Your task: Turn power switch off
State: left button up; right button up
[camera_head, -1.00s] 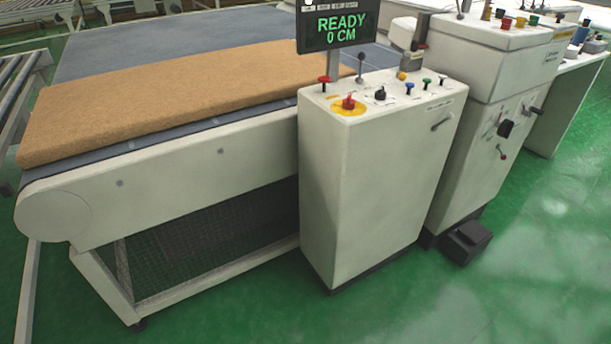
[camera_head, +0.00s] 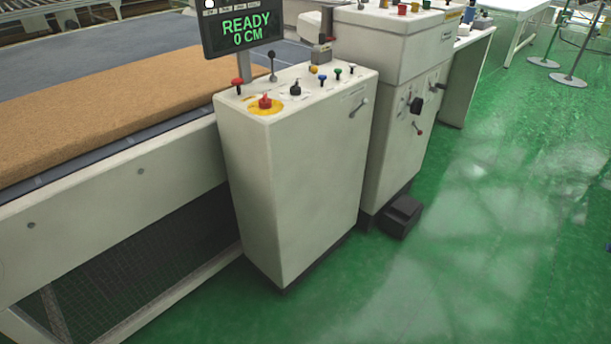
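A white control cabinet (camera_head: 300,175) stands left of centre. A red push button (camera_head: 237,86), a lever (camera_head: 272,66) and yellow, blue and green buttons are also on the top. The display (camera_head: 243,30) above reads READY, 0 CM. I cannot tell which control is the power switch from its label. Neither of my grippers is in view.
A conveyor table (camera_head: 120,190) with a brown mattress slab (camera_head: 110,105) runs along the left. A second white machine cabinet (camera_head: 400,120) with a black foot pedal (camera_head: 402,216) stands right of the control cabinet. The green floor (camera_head: 480,240) in front and to the right is clear.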

aim_at(265, 102)
jog(key=z, duration=0.05)
jog(key=k, duration=0.45)
jog(key=u, duration=0.8)
jog(key=i, duration=1.05)
